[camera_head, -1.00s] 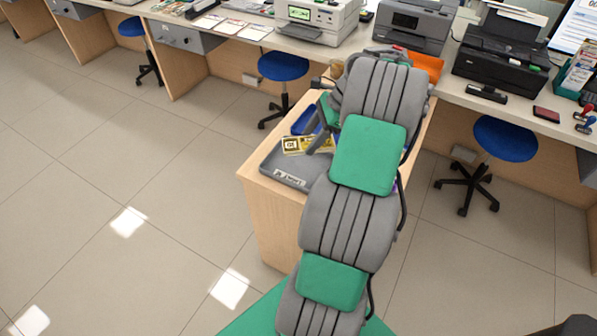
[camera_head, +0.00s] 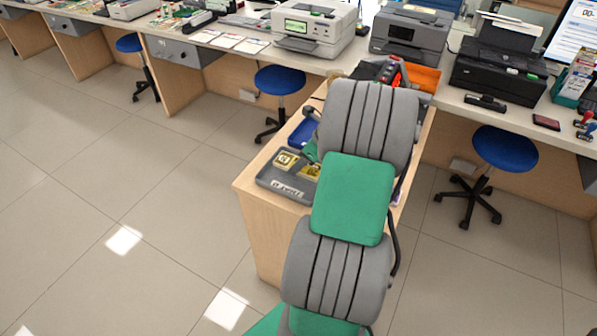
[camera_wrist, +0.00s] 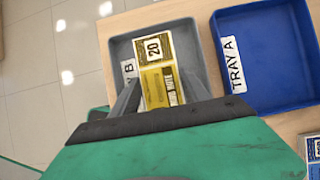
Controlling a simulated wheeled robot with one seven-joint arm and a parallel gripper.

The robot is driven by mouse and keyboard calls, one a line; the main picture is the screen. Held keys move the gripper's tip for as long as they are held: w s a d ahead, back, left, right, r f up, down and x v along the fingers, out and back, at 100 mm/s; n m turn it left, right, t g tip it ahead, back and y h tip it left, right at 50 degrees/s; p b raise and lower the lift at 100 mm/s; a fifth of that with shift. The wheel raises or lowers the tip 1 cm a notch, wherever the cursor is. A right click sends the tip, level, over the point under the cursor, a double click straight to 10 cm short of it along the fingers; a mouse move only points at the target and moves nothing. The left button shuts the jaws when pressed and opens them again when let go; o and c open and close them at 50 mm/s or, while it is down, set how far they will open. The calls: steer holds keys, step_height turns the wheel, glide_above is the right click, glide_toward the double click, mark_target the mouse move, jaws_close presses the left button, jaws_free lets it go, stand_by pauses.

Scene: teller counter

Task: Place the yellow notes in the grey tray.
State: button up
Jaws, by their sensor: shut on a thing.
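The yellow notes (camera_wrist: 157,52) form a flat banded bundle marked 20, with a yellow band. They are over the grey tray (camera_wrist: 196,37), within its outline in the wrist view; whether they touch its floor I cannot tell. My gripper (camera_wrist: 153,88) is shut on the notes, with a finger on each side. In the head view the notes (camera_head: 287,160) show over the grey tray (camera_head: 276,184), partly hidden by my arm. The tray's label is partly covered in the wrist view and reads B.
A blue tray (camera_wrist: 286,97) labelled TRAY A stands right beside the grey tray in the wrist view. Another bundle (camera_wrist: 313,147) lies at the lower right edge. Printers (camera_head: 408,30) stand on the counter behind. Blue stools (camera_head: 504,147) stand below it.

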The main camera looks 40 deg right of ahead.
steer(key=f, duration=0.4)
steer(key=shift+w+a, duration=0.3)
steer(key=shift+a, duration=0.05)
steer(key=o, duration=1.5)
steer(key=p+v, duration=0.1)
steer(key=v, duration=1.1)
steer(key=w+a+r+n+g, duration=0.1)
steer(key=w+a+r+n, duration=0.1)
steer(key=a+n, duration=0.65)
steer(key=w+a+r+n+g, duration=0.1)
steer(key=a+n, duration=0.5)
steer(key=a, duration=0.5)
steer(key=s+a+n, duration=0.3)
steer(key=a+n, duration=0.1)
steer(key=n, duration=0.2)
steer(key=s+a+n+h, duration=0.1)
steer(key=s+a+n, duration=0.1)
steer(key=a+n, duration=0.3)
steer(key=s+a+n+h, duration=0.1)
steer(key=s+a+n, duration=0.2)
steer(key=n, duration=0.3)
steer(key=shift+s+a+n+g, duration=0.35)
steer(key=shift+a+g, duration=0.05)
steer(key=shift+a, duration=0.4)
